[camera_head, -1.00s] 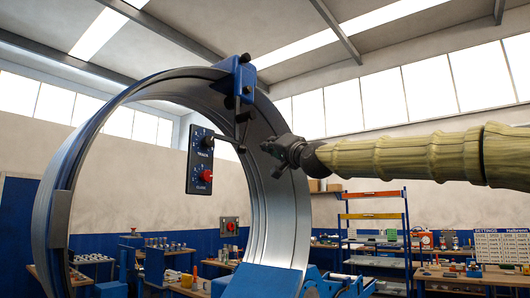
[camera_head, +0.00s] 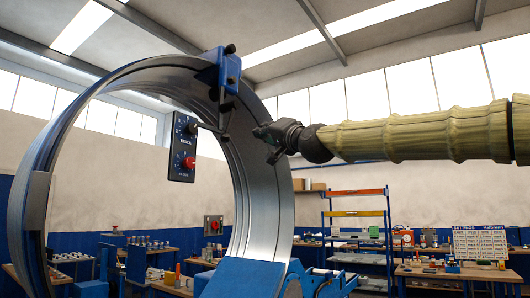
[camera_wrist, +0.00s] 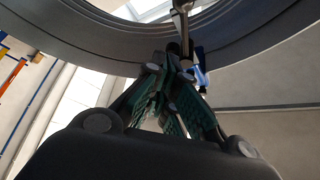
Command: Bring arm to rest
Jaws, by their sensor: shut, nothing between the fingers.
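My gripper (camera_head: 264,140) is at the end of my arm, which reaches in from the right in the head view. It is shut and empty, at the right side of the large metal spiral duct ring (camera_head: 262,200). In the wrist view my gripper (camera_wrist: 178,62) points at the ring's curved grey wall (camera_wrist: 95,45), with its fingertips together. I cannot tell whether the fingertips touch the ring. A blue clamp (camera_head: 228,70) sits on top of the ring, and a rod hangs down from it. A control panel (camera_head: 183,148) with a black knob and a red knob hangs inside the ring.
A blue machine base (camera_head: 250,280) stands under the ring. Shelves (camera_head: 357,230) with orange and yellow boards and a workbench (camera_head: 460,272) stand behind at the right. A red button box (camera_head: 213,225) is on the back wall. The air below my arm looks clear.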

